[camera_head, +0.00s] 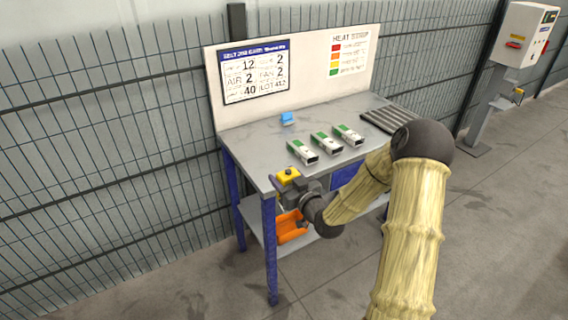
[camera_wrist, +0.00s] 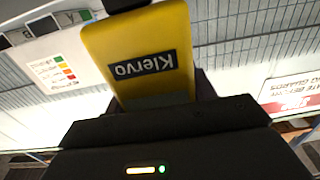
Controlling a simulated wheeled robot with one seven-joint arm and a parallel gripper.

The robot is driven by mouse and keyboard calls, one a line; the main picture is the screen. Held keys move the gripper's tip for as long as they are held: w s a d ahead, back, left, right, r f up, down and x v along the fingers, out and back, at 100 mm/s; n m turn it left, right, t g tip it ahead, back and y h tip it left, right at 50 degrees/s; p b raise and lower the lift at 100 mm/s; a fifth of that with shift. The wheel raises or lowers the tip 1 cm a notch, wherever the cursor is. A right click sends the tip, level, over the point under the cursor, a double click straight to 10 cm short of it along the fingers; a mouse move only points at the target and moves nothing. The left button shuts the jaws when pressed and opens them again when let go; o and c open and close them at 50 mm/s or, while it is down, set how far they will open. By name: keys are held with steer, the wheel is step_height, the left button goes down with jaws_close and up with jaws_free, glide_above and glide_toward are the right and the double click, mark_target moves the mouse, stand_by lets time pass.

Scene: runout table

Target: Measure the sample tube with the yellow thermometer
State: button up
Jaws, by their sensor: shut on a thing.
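My gripper (camera_head: 291,183) is shut on the yellow thermometer (camera_head: 287,175), at the near left corner of the table. In the wrist view the thermometer (camera_wrist: 140,50) fills the upper middle, with a dark label reading "Klervo" upside down. Three short grey pieces with white and green tops lie in a row on the table: a left one (camera_head: 302,152), a middle one (camera_head: 326,142) and a right one (camera_head: 347,134). They look like tube samples, apart from the thermometer. I cannot tell which is the sample tube. The fingertips are mostly hidden.
The grey table (camera_head: 258,152) has blue legs and a lower shelf with an orange bin (camera_head: 291,226). A small blue object (camera_head: 287,118) lies behind the samples. A dark slatted rack (camera_head: 388,118) is at the right. A board (camera_head: 255,72) with charts stands along the back edge.

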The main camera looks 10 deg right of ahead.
steer(key=s+f, duration=0.7)
steer(key=f, duration=0.4)
steer(key=shift+a+f+m+h, duration=0.3)
steer(key=shift+f, duration=0.05)
